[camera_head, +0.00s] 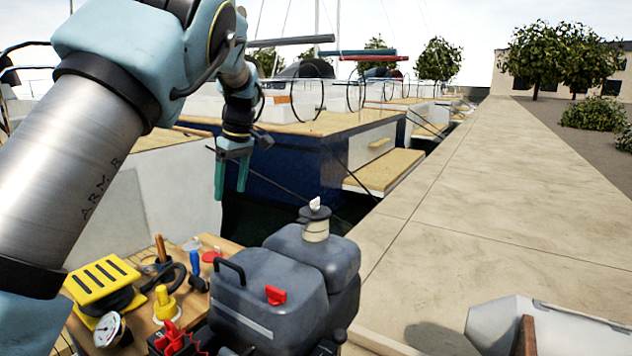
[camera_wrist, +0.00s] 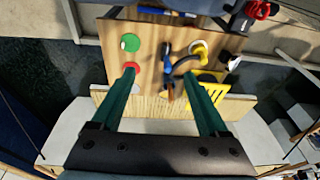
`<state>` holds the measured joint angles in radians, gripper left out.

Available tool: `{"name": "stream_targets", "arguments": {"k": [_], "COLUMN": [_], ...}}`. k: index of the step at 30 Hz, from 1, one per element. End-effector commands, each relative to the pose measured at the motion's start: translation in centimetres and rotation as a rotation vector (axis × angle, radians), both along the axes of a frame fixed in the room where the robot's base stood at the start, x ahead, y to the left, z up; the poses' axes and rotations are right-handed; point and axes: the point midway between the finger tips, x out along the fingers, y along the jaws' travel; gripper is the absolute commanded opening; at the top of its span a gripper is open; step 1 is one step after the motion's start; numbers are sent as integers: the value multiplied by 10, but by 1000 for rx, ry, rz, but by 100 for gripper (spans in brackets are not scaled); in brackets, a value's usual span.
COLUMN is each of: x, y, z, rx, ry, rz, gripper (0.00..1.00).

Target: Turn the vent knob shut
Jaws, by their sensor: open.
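A dark grey tank (camera_head: 270,285) with a handle stands at the lower middle of the head view. Behind and joined to it in the picture is a taller grey part (camera_head: 330,260) with a pale neck, a dark cap (camera_head: 314,214) and a small white knob (camera_head: 315,203) on top. I cannot tell for certain which knob is the vent knob. My gripper (camera_head: 231,188) hangs empty above and left of the tank, fingers pointing down and apart. In the wrist view its open fingers (camera_wrist: 158,76) hold nothing.
A wooden board (camera_head: 140,310) left of the tank carries a yellow slotted block (camera_head: 100,280), a gauge (camera_head: 109,328), a yellow knob (camera_head: 164,305) and several tools. A concrete dock (camera_head: 470,210) and moored boats are beyond.

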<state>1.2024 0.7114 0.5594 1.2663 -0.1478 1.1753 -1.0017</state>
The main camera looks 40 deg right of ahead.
Motion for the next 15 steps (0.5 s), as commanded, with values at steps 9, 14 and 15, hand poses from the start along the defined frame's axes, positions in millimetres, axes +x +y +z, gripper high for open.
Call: {"name": "stream_targets", "arguments": {"k": [9,14,15], "x": [-139,-162,-162], "y": [-162,-178,-178], "z": [61,64,62], "rx": [6,3,3], "ry": [-154,-176,-177], "rz": [-32,-32,-32], "gripper": [78,78,78]}}
